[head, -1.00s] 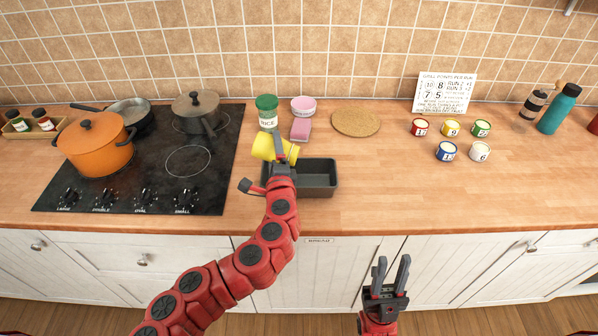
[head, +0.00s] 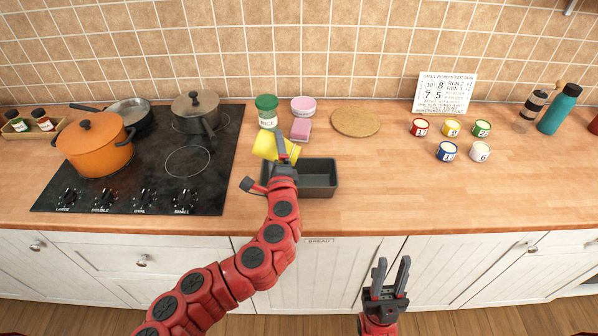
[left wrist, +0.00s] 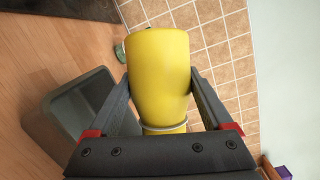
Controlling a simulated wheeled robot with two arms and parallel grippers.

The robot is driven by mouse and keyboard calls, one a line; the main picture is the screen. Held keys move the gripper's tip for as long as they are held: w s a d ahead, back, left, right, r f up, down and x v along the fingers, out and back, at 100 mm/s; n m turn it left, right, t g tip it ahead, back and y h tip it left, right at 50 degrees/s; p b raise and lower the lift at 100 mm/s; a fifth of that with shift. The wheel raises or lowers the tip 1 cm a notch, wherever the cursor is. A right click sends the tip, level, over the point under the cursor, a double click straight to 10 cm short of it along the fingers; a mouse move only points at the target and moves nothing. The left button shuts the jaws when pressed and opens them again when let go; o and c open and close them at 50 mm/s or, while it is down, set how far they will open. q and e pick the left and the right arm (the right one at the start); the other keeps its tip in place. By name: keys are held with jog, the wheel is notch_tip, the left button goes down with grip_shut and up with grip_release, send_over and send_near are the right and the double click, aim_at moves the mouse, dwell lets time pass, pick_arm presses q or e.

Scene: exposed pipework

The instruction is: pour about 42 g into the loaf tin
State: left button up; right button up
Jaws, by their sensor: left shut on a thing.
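The dark grey loaf tin (head: 318,178) sits on the wooden counter, right of the stove. It also shows at the left of the left wrist view (left wrist: 62,118). My left gripper (head: 280,150) is shut on a yellow container (head: 266,146), which it holds tilted above the back left of the tin. In the left wrist view the yellow container (left wrist: 158,70) sits between both fingers. Its contents and any stream cannot be seen. My right gripper (head: 389,280) is open and empty in front of the cabinet doors, below the counter edge.
Behind the tin stand a green-lidded rice jar (head: 267,108), a pink-topped jar (head: 303,106) and a pink block (head: 300,129). A round cork mat (head: 355,123) lies to the right. Several numbered small tins (head: 447,151) stand further right. The front right counter is clear.

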pick_arm(q)
jog(key=shift+s+d+f+m+t+b, duration=0.1)
jog(key=shift+d+f+m+t+b, duration=0.3)
jog(key=shift+m+b, duration=0.6)
dwell(0.9)
jog(key=shift+s+d+r+m+t+b, duration=0.15)
jog(key=shift+d+r+m+t+b, duration=0.3)
jog(key=shift+m, duration=0.65)
dwell(2.4)
